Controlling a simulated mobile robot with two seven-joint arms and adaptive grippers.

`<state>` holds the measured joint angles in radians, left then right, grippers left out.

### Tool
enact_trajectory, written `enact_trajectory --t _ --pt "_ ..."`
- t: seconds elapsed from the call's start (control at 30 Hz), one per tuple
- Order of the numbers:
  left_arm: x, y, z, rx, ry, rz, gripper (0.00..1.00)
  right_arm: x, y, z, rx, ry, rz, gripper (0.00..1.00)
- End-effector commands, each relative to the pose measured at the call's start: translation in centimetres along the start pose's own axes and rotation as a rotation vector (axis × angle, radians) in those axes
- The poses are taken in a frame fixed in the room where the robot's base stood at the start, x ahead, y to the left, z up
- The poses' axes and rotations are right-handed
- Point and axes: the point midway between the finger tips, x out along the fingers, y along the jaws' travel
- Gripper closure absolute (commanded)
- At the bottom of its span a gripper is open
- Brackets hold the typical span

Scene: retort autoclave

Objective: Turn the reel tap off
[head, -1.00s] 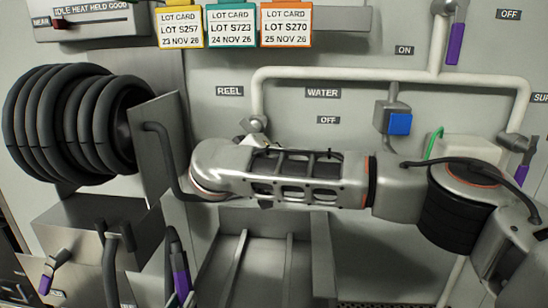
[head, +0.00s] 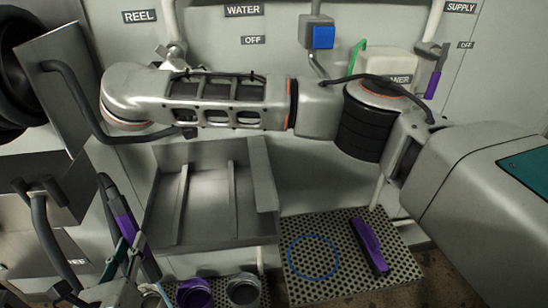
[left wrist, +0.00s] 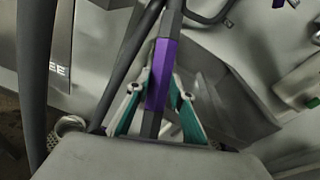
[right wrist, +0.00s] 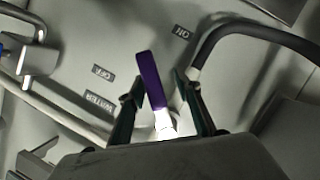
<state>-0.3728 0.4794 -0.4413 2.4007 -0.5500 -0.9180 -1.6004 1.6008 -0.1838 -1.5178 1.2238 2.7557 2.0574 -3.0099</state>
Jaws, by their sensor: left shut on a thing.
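The reel tap (head: 172,55) is on the wall pipe below the REEL label (head: 140,15), partly covered by my right arm. In the right wrist view a purple lever handle (right wrist: 150,80) on a pale stem stands between the fingers of my right gripper (right wrist: 160,100). Those fingers are apart, with gaps beside the lever. In the head view the right gripper is hidden behind its arm. My left gripper (head: 122,255) is shut on a dark lance with a purple grip (head: 127,210), which also shows in the left wrist view (left wrist: 160,75).
A dark hose (head: 85,105) curves beside the tap. A blue button box (head: 323,37) and a white cleaner container (head: 388,68) are on the right. Below are a metal tray (head: 208,210), a perforated mat (head: 300,285) with a purple bar (head: 370,245), and two cups.

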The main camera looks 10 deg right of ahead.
Motion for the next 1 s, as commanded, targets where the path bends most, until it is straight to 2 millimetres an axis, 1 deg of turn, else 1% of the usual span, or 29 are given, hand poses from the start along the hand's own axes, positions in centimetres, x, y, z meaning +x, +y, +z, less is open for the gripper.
enact_trajectory --t 0.03,0.2,0.77,1.0 --pt "0.0 0.0 0.1 0.0 -0.002 -0.001 1.0 0.1 -0.4 0.2 0.029 -0.007 -0.017 0.67" --pt "0.0 0.0 0.1 0.0 -0.002 -0.001 1.0 0.1 -1.3 0.2 0.141 -0.009 -0.063 0.67" --pt "0.0 0.0 0.1 0.0 -0.002 -0.001 1.0 -0.5 -4.4 -1.5 0.627 -0.002 -0.257 0.67" --pt "0.0 0.0 0.1 0.0 -0.002 -0.001 1.0 -4.8 -3.5 -1.3 0.632 -0.001 -0.262 0.67"
